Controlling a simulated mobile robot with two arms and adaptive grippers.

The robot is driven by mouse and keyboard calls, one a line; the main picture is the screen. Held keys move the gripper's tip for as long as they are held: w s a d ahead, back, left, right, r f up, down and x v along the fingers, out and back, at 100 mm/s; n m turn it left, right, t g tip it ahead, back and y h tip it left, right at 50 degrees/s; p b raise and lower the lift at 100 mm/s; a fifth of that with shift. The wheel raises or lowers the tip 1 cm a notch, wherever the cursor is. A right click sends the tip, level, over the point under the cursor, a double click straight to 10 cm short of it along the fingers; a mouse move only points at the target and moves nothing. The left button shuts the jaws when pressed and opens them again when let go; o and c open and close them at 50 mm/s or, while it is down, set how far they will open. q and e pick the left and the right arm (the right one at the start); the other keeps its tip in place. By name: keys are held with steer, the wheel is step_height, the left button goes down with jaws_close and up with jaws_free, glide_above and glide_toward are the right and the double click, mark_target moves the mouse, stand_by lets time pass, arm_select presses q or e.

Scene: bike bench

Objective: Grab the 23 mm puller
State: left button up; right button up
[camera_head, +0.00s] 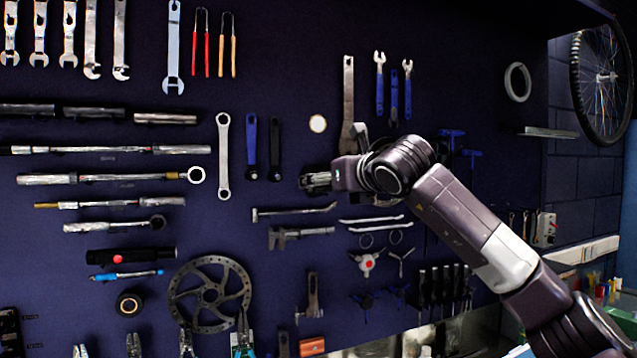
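Many hand tools hang on the dark blue pegboard, and no size marking is readable, so I cannot tell which one is the 23 mm puller. My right gripper (314,182) reaches in from the right, in front of the board's middle. Its fingers point left and are seen small and side-on, so I cannot tell whether they are open or shut. A blue-handled tool (252,146) and a black-handled tool (275,149) hang to its left. Angled metal tools (294,213) hang just below it. My arm hides part of the board. My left gripper is not in view.
A long metal wrench (348,92) hangs above my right wrist, partly behind it. A brake disc (209,296) hangs lower left. Several screwdrivers (443,284) hang beneath my forearm. A bicycle wheel (601,84) and a shelf (582,250) are at the right.

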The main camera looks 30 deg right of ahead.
mark_target(319, 188)
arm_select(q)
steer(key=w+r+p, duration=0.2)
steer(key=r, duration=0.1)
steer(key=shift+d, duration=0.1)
arm_select(e)
steer(key=w, duration=0.3)
steer(key=shift+w+d+f, duration=0.3)
steer(key=shift+w, duration=0.05)
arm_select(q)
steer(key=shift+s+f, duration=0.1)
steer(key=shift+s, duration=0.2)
arm_select(e)
steer(key=c, duration=1.3)
